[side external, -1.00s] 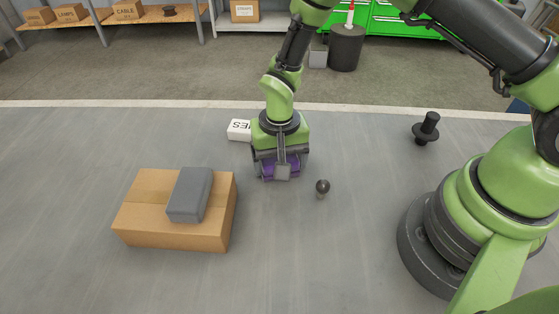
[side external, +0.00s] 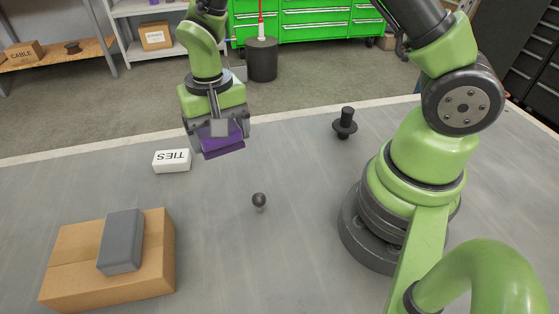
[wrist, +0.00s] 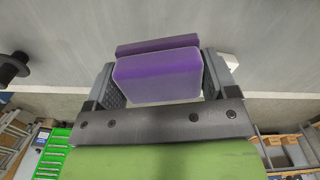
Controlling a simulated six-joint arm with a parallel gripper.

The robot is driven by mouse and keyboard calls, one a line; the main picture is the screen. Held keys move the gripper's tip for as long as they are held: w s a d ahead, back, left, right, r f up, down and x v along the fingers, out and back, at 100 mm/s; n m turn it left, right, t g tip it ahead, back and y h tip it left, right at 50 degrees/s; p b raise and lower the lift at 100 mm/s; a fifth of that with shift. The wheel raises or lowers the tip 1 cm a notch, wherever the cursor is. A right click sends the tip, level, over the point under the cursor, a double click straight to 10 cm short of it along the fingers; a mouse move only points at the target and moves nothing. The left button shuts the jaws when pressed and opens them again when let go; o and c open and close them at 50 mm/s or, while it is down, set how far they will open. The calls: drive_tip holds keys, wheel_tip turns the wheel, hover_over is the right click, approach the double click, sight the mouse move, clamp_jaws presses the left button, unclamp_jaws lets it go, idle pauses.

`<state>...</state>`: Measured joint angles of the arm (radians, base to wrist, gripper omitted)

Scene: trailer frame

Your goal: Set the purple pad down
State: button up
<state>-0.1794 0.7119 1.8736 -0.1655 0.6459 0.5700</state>
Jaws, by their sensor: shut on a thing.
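The purple pad (side external: 222,145) is a stepped purple block held between the fingers of my gripper (side external: 220,134). In the side view it hangs slightly tilted above the grey tabletop, and its upper part is hidden by the gripper. In the wrist view the pad (wrist: 158,75) fills the space between the two fingers of my gripper (wrist: 160,82), with a darker purple strip along its far side. My gripper is shut on it.
A small dark knob (side external: 259,201) stands in front, and a black flanged peg (side external: 345,123) to the right. A grey block (side external: 121,241) rests on a cardboard box (side external: 160,255) at front left. Bare tabletop lies between them.

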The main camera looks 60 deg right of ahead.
drive_tip(key=s+d+m, duration=0.2)
drive_tip(key=s+d, duration=0.6)
drive_tip(key=d, duration=0.3)
hover_over(296, 164)
drive_tip(key=shift+m, duration=0.3)
wheel_tip(296, 164, down, 5)
drive_tip(key=shift+f, duration=2.4)
drive_tip(key=o, duration=0.8)
drive_tip(key=shift+f, duration=0.1)
drive_tip(key=shift+o, duration=0.2)
